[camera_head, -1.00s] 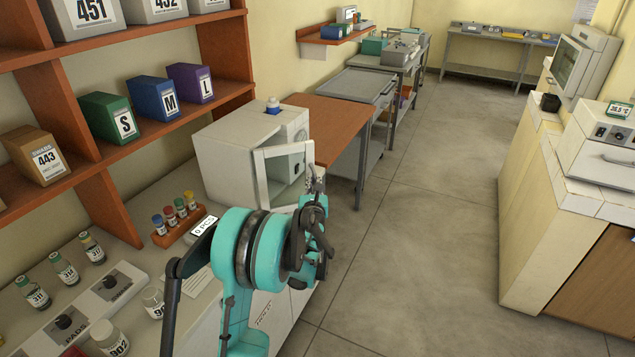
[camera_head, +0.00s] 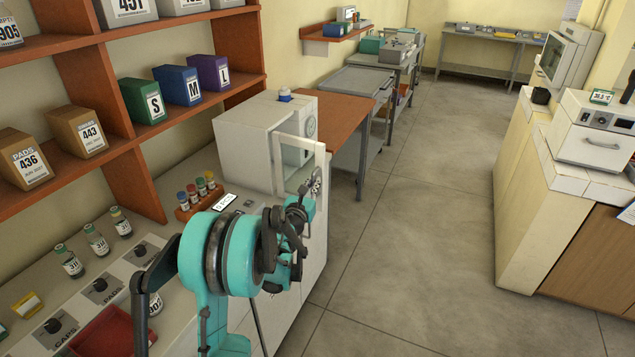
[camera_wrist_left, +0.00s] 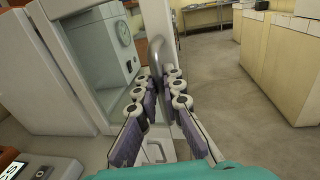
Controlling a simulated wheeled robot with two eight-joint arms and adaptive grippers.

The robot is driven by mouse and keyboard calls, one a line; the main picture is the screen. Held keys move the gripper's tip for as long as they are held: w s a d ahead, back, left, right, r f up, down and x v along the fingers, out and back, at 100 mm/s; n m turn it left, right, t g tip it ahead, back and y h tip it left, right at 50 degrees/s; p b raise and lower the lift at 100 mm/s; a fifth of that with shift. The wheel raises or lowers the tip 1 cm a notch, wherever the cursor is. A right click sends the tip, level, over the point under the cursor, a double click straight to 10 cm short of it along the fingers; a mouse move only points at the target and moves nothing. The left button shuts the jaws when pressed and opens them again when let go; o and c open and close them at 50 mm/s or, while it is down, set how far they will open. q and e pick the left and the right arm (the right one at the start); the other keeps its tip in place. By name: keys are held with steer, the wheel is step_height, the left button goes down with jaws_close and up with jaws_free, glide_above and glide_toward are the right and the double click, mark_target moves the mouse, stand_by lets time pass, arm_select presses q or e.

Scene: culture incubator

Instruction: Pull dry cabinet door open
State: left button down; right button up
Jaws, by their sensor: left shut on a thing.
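The dry cabinet (camera_head: 243,150) is a white box on the left counter. Its framed glass door (camera_head: 320,158) stands open, swung out from the front. The door also shows in the left wrist view, with its pane (camera_wrist_left: 100,45) to the left of the fingers. My left gripper (camera_head: 308,188) is at the door's outer edge. In the left wrist view its fingers (camera_wrist_left: 161,88) are closed around the grey curved handle (camera_wrist_left: 157,58). The exact contact is partly hidden by the fingers. My right gripper is not in view.
A rack of colour-capped vials (camera_head: 197,198) stands in front of the cabinet. Several bottles (camera_head: 95,240) and a red tray (camera_head: 105,335) are on the near counter. A brown-topped table (camera_head: 340,115) is beyond the cabinet. The floor (camera_head: 420,220) to the right is clear.

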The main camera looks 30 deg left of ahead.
arm_select(q)
steer(key=shift+s+a+m+h, duration=0.3)
steer(key=shift+s+m+h, duration=0.3)
steer(key=shift+s+h, duration=0.35)
steer(key=c, duration=1.9)
jaws_free()
steer(key=shift+s, duration=0.1)
steer(key=s+d, duration=0.1)
steer(key=s, duration=1)
steer(key=shift+s, duration=0.35)
